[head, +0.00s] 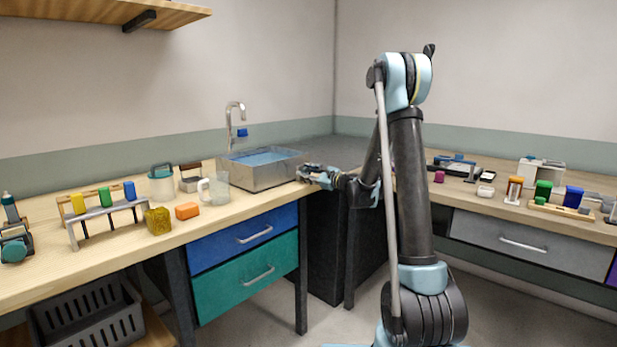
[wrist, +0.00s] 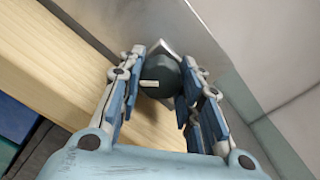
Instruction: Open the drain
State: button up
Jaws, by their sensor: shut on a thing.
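The metal sink basin (head: 262,174) stands on the left counter and holds blue water (head: 262,157). My gripper (head: 305,173) is at the right end of the basin, low on its outer wall. In the wrist view, my gripper (wrist: 163,88) has its two fingers shut on a dark round drain knob (wrist: 158,76) with a small pale mark. The knob sits against the basin's metal wall (wrist: 160,25), just above the wooden counter. In the head view the knob is hidden by the gripper. The faucet (head: 235,120) with a blue handle rises behind the basin.
The right counter (head: 570,224) holds several small items. The counter edge is close beneath my gripper.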

jog(key=n, duration=0.4)
jog(key=shift+s+n, duration=0.1)
jog(key=shift+n, duration=2.5)
jog(key=shift+s+a+f, duration=0.1)
jog(key=o, duration=1.1)
jog(key=shift+c, duration=0.2)
jog(key=v, duration=1.2)
